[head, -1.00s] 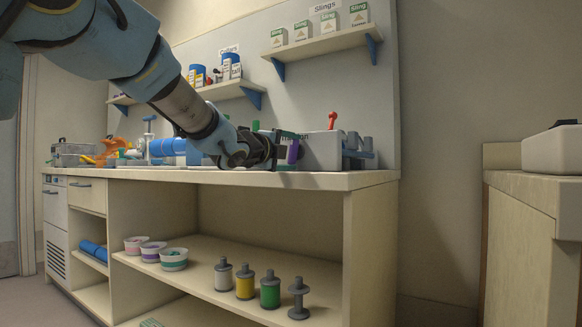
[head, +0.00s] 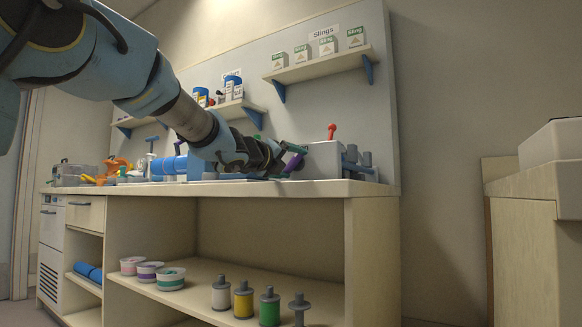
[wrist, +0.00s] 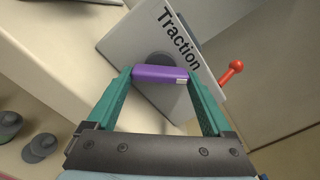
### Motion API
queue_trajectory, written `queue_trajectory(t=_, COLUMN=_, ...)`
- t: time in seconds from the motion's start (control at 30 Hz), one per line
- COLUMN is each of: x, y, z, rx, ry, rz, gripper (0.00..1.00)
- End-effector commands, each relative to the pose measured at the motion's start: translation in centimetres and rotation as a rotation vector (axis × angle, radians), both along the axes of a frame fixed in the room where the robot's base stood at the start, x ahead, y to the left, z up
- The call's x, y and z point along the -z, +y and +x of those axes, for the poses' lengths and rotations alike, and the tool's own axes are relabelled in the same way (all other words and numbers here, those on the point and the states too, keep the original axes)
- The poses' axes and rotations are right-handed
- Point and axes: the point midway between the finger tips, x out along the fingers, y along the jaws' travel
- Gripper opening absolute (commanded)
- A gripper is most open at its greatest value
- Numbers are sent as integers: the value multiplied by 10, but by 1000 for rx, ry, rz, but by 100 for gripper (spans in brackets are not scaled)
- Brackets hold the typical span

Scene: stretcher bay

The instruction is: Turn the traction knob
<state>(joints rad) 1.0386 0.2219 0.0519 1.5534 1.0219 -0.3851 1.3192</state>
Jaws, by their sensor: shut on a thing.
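The traction knob (wrist: 160,74) is a purple bar with a pale mark at one end, on a dark round base on the front of a grey box (wrist: 138,36) lettered "Traction". In the wrist view my gripper (wrist: 163,78) has its green fingers at the two ends of the knob and is shut on it. In the head view the purple knob (head: 293,162) shows tilted at my gripper (head: 290,158), in front of the grey box (head: 325,158). My gripper hides part of the box there.
Grey posts (head: 358,158) stand right of the box on the counter (head: 300,188). A blue roll (head: 168,166) and an orange item (head: 117,165) lie to the left. Spools and tubs fill the shelf below.

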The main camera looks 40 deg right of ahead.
Motion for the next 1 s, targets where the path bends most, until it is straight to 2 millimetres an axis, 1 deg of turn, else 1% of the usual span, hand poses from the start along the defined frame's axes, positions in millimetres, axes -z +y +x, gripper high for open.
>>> queue_trajectory(t=0.37, x=2, y=-1, z=-1, rx=2, ry=-3, rz=4, gripper=29)
queue_trajectory(t=0.4, x=2, y=-1, z=-1, rx=2, ry=-2, rz=3, gripper=87)
queue_trajectory(t=0.5, x=1, y=0, z=-1, rx=1, ry=-2, rz=3, gripper=98)
queue_trajectory(t=0.53, x=1, y=0, z=0, rx=1, ry=-2, rz=3, gripper=100)
queue_trajectory(t=0.8, x=0, y=2, z=-1, rx=-1, ry=-3, rz=1, gripper=100)
queue_trajectory(t=0.87, x=0, y=7, z=-2, rx=-1, ry=-3, rz=1, gripper=100)
queue_trajectory(t=0.97, x=-1, y=21, z=-5, rx=-2, ry=-2, rz=0, gripper=100)
queue_trajectory(t=1.0, x=-1, y=28, z=-7, rx=-2, ry=-1, rz=0, gripper=100)
